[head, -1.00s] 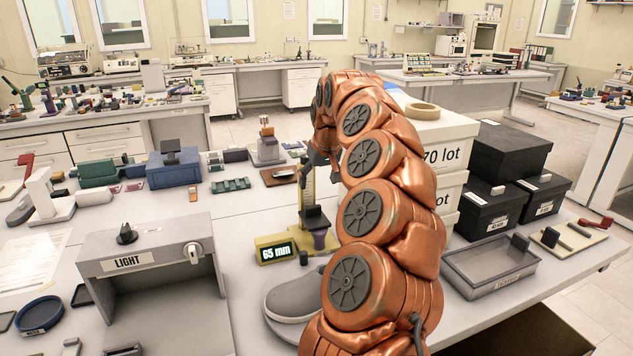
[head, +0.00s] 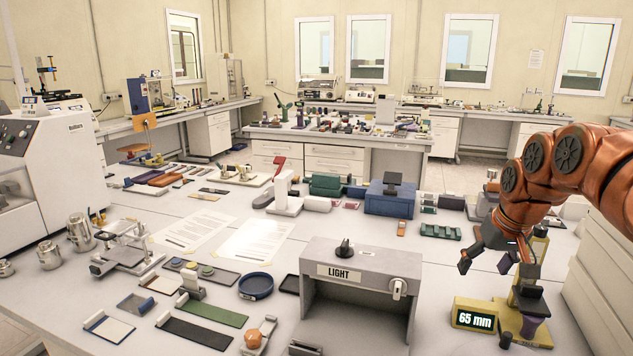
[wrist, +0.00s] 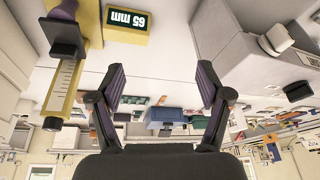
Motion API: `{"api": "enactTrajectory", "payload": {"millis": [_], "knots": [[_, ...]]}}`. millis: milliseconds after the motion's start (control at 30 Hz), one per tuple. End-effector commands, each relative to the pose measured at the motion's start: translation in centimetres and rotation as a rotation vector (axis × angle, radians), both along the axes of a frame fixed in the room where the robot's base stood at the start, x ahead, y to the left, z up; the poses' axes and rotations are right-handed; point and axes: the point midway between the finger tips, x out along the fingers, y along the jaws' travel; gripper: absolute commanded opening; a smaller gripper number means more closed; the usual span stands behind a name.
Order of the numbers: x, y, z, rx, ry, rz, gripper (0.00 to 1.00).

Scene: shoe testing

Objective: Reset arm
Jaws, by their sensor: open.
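My copper-coloured arm comes in from the right edge of the head view. My gripper (head: 486,263) hangs over the bench just left of the yellow height gauge (head: 533,268), whose display reads 65 mm. Its two fingers are apart with nothing between them. In the wrist view, which is upside down, my gripper (wrist: 162,76) also shows spread and empty. The height gauge (wrist: 66,80) stands at the left there, apart from the fingers. The grey light box (wrist: 245,45) is at the upper right of that view.
The light box (head: 362,262) stands at the bench front, left of the gauge. A blue box (head: 390,202) and a green tray (head: 440,231) lie farther back. Paper sheets (head: 256,240), a blue dish (head: 256,286) and several small tools cover the left side.

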Motion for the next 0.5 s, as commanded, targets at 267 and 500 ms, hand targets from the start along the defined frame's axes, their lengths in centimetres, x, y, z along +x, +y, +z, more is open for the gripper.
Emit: {"api": "enactTrajectory", "payload": {"millis": [267, 500], "knots": [[-5.3, 6.7, -1.1, -0.002, 0.072, 0.102, 0.77], [-10.9, 10.8, -3.0, -0.015, 0.151, 0.151, 0.77]]}}
